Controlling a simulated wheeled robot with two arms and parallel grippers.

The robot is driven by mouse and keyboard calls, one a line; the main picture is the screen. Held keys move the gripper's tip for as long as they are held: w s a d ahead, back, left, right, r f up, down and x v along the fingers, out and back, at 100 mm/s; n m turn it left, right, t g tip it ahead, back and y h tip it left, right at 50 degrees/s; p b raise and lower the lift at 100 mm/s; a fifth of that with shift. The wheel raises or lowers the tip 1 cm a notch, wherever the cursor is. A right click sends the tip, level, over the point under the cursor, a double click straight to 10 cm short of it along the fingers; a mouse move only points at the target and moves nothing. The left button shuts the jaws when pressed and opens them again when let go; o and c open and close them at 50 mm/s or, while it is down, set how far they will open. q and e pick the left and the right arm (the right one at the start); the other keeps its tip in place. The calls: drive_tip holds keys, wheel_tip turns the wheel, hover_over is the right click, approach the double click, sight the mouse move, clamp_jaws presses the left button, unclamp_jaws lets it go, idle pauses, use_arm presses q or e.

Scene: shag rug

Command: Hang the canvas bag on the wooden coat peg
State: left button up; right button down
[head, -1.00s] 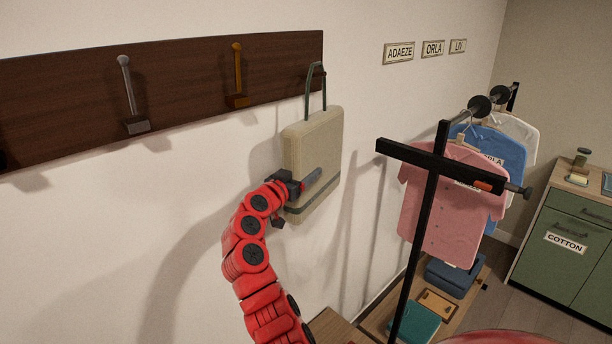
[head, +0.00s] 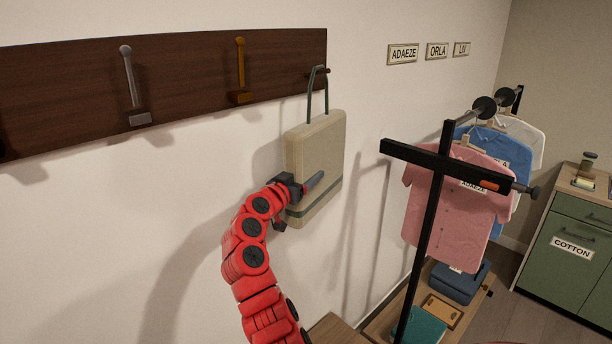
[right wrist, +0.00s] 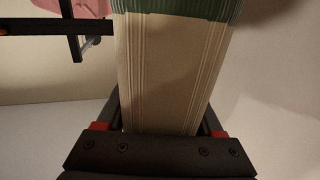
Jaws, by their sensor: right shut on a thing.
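The canvas bag (head: 315,160) is beige with a dark green band near its bottom and a green handle loop (head: 310,92). It hangs upright close to the wall. My right gripper (head: 302,190) is shut on the bag's lower side edge. In the right wrist view the bag's ribbed side (right wrist: 172,75) lies between the fingers. The handle's top is at a dark peg (head: 325,71) at the board's right end; I cannot tell whether the loop is over it. An orange-brown peg (head: 241,68) and a grey metal peg (head: 130,80) are further left. My left gripper is out of view.
The dark wooden board (head: 185,75) is fixed to the wall. A black rail stand (head: 432,215) with pink, blue and white shirts stands to the right. Below it a low shelf holds folded items. A green cabinet (head: 570,245) is at the far right.

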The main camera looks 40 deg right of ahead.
unclamp_jaws()
drive_tip(key=shift+a, duration=0.1)
drive_tip(key=b+v, duration=0.5)
drive_tip(key=v, duration=1.2)
drive_tip(key=shift+s+a, duration=0.1)
